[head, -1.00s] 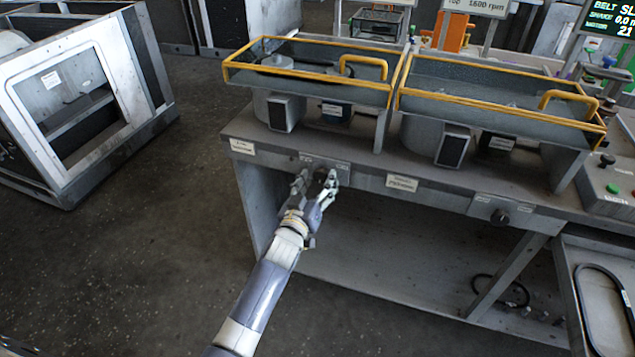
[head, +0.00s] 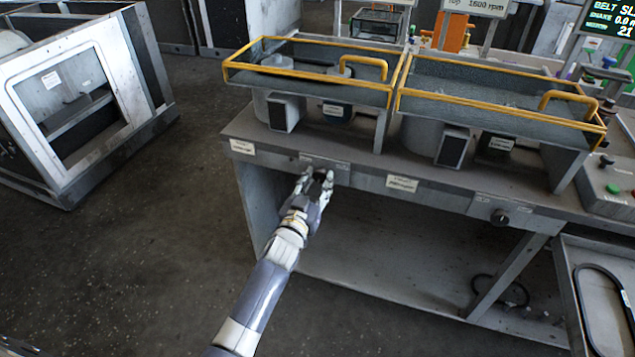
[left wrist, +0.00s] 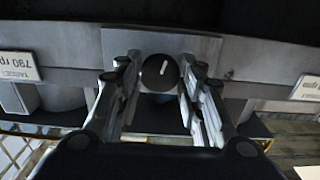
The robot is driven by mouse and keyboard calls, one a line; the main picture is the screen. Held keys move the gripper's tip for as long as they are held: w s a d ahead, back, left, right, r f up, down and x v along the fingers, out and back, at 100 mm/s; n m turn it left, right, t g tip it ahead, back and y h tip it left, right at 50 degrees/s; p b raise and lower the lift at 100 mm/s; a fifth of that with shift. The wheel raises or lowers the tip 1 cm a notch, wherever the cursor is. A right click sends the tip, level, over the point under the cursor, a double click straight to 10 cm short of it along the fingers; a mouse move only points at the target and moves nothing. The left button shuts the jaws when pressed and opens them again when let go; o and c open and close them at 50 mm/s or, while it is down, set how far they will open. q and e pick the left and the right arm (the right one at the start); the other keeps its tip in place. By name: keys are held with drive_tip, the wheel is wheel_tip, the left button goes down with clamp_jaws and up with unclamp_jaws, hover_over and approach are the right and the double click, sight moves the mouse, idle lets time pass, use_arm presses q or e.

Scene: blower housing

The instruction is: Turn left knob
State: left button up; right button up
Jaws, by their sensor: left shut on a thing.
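The left knob (left wrist: 160,72) is round and dark with a white pointer line. In the left wrist view it sits on a grey plate, and the line is near upright with a slight tilt to the right. My left gripper (head: 316,179) is at the bench's front edge with a finger on each side of this knob, shut on it. In the head view the fingers hide most of the knob. A second dark knob (head: 499,216) is on the same front edge, farther right, with nothing touching it. My right gripper is not in view.
Two yellow-railed trays (head: 310,74) stand on the bench above the knobs. Paper labels (head: 402,183) are fixed along the front edge. A control box with buttons (head: 614,188) is at the right. A grey frame (head: 75,100) stands on the floor at left. The floor around my arm is clear.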

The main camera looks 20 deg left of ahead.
use_arm(q)
drive_tip(key=m, duration=0.4)
drive_tip(key=shift+m, duration=0.3)
drive_tip(key=m, duration=0.4)
drive_tip(key=shift+b, duration=0.35)
drive_tip(key=shift+m, duration=0.3)
drive_tip(key=o, duration=1.1)
drive_tip(key=shift+c, duration=0.2)
drive_tip(key=s, duration=1.2)
drive_tip(key=shift+a, duration=0.2)
